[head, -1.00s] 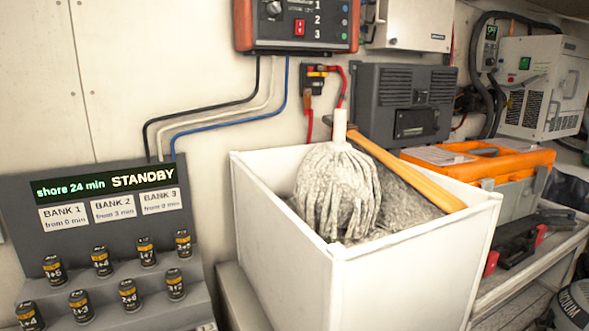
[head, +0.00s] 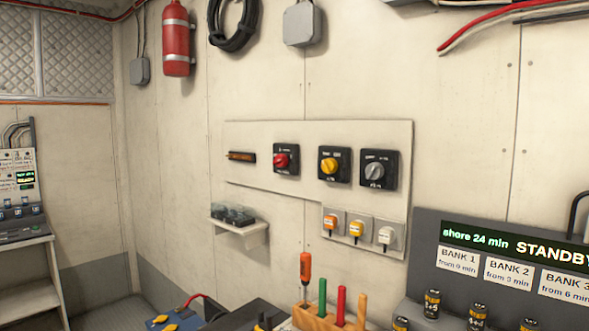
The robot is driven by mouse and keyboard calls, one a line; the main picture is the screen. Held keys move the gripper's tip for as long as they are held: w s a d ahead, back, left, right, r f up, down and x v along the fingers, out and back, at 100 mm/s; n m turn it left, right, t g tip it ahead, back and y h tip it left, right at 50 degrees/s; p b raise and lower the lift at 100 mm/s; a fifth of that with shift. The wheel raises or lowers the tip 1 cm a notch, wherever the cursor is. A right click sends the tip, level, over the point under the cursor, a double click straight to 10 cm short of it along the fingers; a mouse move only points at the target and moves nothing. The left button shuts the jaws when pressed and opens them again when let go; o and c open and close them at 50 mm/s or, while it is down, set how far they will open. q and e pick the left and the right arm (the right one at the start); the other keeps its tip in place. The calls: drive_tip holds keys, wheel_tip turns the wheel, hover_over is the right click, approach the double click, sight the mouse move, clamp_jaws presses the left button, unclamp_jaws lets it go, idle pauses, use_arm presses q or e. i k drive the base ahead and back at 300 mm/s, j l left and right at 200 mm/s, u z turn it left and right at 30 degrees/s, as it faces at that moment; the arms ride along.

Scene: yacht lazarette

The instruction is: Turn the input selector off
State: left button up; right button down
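Three rotary switches are on a pale wall panel (head: 252,132) in the head view. From left to right they are a red-knobbed switch (head: 286,160), a yellow-knobbed switch (head: 333,164) and a grey-knobbed switch (head: 379,169), each on a dark square plate. Their small lettering is too blurred to read, so I cannot tell which, if any, is the input selector. The exact knob settings are also unclear. Neither of my grippers is in view.
Orange, yellow and white plugs sit in sockets (head: 357,231) below the switches. A small shelf (head: 240,233) juts out at left. Upright tools stand in a wooden rack (head: 308,318) below. A STANDBY display (head: 515,246) is at right. A fire extinguisher (head: 176,40) hangs at upper left.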

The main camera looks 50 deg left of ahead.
sight(374, 171)
drive_tip(key=u, duration=1.2)
